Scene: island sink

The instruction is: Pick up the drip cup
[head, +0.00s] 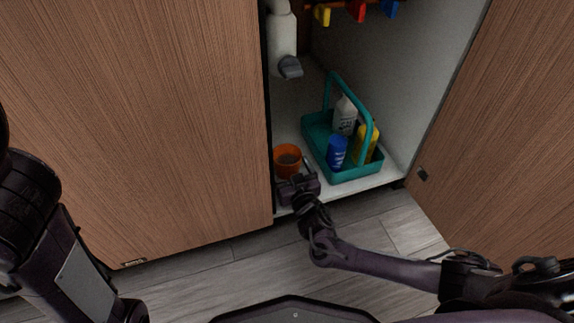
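The orange drip cup (287,155) stands upright on the white floor of the open cabinet, near its front left corner. My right gripper (291,169) is at the near side of the cup, low over the cabinet's front edge. Its fingers look spread, one to the left and one to the right of the cup. I cannot tell whether they touch it. My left arm shows at the left edge, but its gripper is out of view.
A teal caddy (352,174) with a blue can, a yellow bottle and a white bottle stands right of the cup. A grey-white drain pipe (282,45) hangs above. The left door (130,120) is close beside the cup; the right door (510,140) stands open.

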